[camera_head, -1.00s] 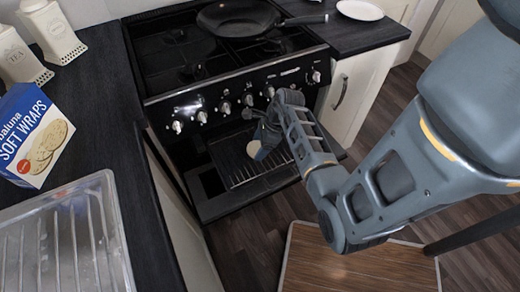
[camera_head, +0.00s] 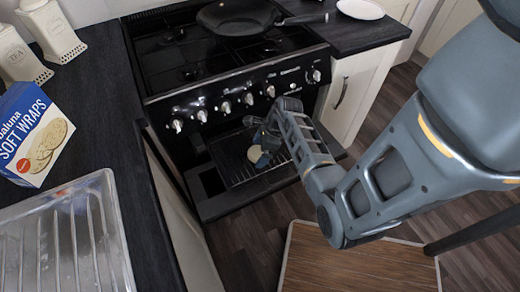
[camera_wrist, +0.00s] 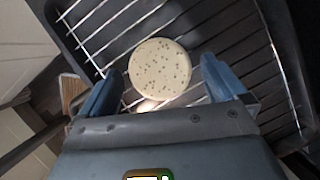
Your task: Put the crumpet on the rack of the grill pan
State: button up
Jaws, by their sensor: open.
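The crumpet (camera_wrist: 160,69) is a pale round disc with small dark holes. In the wrist view it lies on the wire rack (camera_wrist: 225,41) of the dark grill pan (camera_wrist: 292,52). The head view shows the pan (camera_head: 238,180) pulled out below the cooker's knobs, with the crumpet (camera_head: 254,154) partly hidden by my gripper. My gripper (camera_wrist: 158,82) is open, with one blue finger on each side of the crumpet and a visible gap on the right side. Whether the left finger touches it is hard to tell.
The cooker's knob panel (camera_head: 240,95) is just behind my gripper. A frying pan (camera_head: 240,18) sits on the hob. A wraps box (camera_head: 35,135) and a draining tray (camera_head: 65,240) are on the left worktop. A white plate (camera_head: 360,9) is at the back right.

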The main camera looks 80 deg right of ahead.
jog(key=v, duration=1.2)
jog(key=w+a+r+m+t+y, duration=0.1)
jog(key=w+a+r+t, duration=0.2)
jog(key=a, duration=0.4)
jog(key=w+a+m+t+y, duration=0.1)
jog(key=w+a+t, duration=0.1)
jog(key=w+a, duration=0.45)
jog(key=a+r+m+t+y, duration=0.1)
jog(key=a+r+m+t, duration=0.15)
jog(key=a+r, duration=0.35)
jog(key=a+r+m+t+y, duration=0.1)
jog(key=a+r+m+t, duration=0.15)
jog(key=a, duration=0.55)
jog(key=s+a+r+m+t+h, duration=0.2)
jog(key=s+a+r+m+t, duration=0.35)
jog(key=r+m, duration=0.65)
jog(key=s+m+g+h, duration=0.3)
jog(key=s+m, duration=0.9)
jog(key=m, duration=0.8)
jog(key=shift+d+m+g, duration=0.2)
jog(key=shift+m+g, duration=0.1)
jog(key=shift+g, duration=0.65)
